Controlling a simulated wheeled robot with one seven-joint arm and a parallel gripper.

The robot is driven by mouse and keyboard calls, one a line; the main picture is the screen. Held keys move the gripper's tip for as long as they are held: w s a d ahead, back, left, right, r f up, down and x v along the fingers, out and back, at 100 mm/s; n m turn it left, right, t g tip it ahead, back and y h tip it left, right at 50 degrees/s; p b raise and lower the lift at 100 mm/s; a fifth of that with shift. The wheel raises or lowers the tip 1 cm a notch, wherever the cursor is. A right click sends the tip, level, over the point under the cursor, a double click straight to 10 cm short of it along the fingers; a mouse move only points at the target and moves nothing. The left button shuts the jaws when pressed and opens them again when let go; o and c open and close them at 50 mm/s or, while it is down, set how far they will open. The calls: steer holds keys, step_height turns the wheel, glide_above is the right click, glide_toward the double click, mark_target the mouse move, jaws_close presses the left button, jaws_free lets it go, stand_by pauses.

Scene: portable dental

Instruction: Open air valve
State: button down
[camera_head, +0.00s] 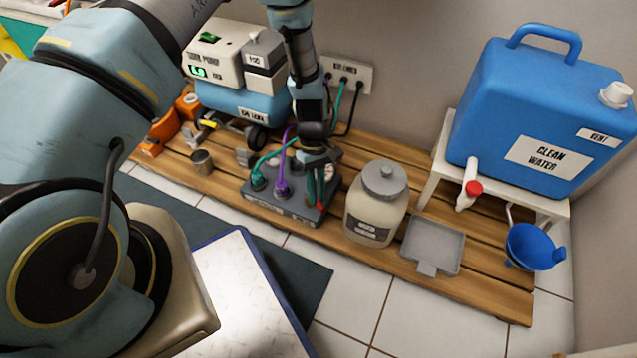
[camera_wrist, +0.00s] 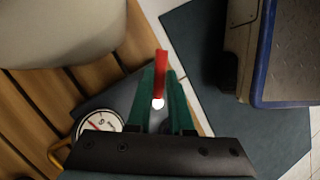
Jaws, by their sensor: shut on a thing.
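The air valve's red lever (camera_wrist: 160,62) lies between my gripper's green fingers (camera_wrist: 161,82) in the wrist view. A white round spot shows at its near end. My gripper (camera_head: 320,190) is shut on the lever, over the right end of a dark grey manifold box (camera_head: 262,198) on the wooden deck. A little of the red lever (camera_head: 321,206) shows below the fingers in the head view. The valve body is mostly hidden by my gripper. A round pressure gauge (camera_wrist: 101,122) sits left of the fingers in the wrist view.
A lidded jar (camera_head: 377,212) stands close right of the box, with a grey tray (camera_head: 432,246) beyond it. Green and purple hoses (camera_head: 281,175) rise from the box. A blue clean-water tank (camera_head: 500,110) stands at right. A blue-edged metal-topped case (camera_head: 235,285) lies in front.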

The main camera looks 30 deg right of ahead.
steer(key=m+p, duration=0.1)
steer(key=m, duration=0.1)
steer(key=a+m+t+y+p, duration=0.1)
steer(key=m, duration=0.1)
steer(key=m+p, duration=0.1)
steer(key=shift+a+r+m+t+y, duration=0.2)
steer(key=shift+m+t+y, duration=0.1)
steer(key=shift+m+y, duration=0.1)
steer(key=m, duration=0.1)
steer(key=m+t+p, duration=0.1)
steer(key=m, duration=0.1)
steer(key=w+a+m+t+y+p, duration=0.1)
steer(key=m, duration=0.1)
steer(key=shift+a+f, duration=0.1)
steer(key=shift+f, duration=0.05)
steer(key=shift+m+p, duration=0.3)
steer(key=c, duration=0.8)
jaws_free()
steer(key=p+v, duration=0.2)
steer(key=v, duration=0.8)
steer(key=shift+s+r, duration=0.1)
steer(key=shift+r, duration=0.25)
